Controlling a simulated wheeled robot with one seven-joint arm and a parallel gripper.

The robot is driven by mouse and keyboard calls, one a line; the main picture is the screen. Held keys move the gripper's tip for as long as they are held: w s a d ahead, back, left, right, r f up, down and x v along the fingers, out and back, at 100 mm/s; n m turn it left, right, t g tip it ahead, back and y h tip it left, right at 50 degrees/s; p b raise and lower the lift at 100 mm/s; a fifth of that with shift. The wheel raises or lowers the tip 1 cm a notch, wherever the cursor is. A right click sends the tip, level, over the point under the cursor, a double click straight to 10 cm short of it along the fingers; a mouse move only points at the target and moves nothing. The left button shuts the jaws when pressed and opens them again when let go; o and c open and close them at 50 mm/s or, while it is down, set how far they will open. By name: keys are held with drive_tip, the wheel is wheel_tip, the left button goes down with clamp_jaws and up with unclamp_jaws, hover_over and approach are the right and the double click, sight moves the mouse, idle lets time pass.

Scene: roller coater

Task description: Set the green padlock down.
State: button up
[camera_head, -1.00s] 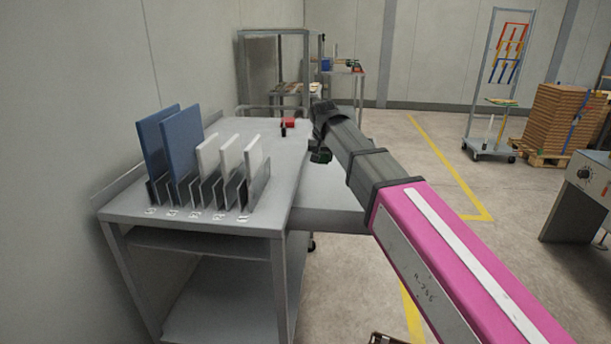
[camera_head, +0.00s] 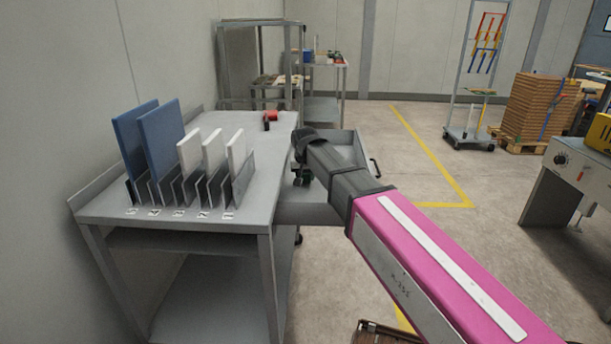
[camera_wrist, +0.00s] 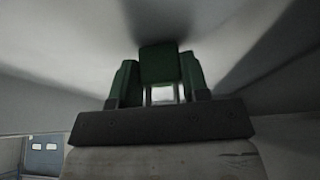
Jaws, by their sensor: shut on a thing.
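The green padlock (camera_wrist: 160,64) is between the fingers of my gripper (camera_wrist: 159,80) in the wrist view, with a pale metal part (camera_wrist: 163,93) below the green body. The fingers beside it also look green. My gripper is shut on the padlock. In the head view my gripper (camera_head: 301,178) points down at the right side of the grey bench (camera_head: 262,190), over or inside an open grey drawer (camera_head: 313,213). It is small and dark there, and the padlock cannot be made out clearly. Whether the padlock touches a surface cannot be told.
A rack (camera_head: 190,190) with blue and white panels stands on the bench's near half. A small red-and-black object (camera_head: 270,116) lies at its far end. A tool cart (camera_head: 470,138) and stacked brown boxes (camera_head: 538,108) stand farther right. Floor lies open between.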

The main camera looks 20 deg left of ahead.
drive_tip(key=o, duration=1.1)
drive_tip(key=shift+f, duration=0.1)
drive_tip(key=shift+c, duration=0.2)
drive_tip(key=v, duration=1.2)
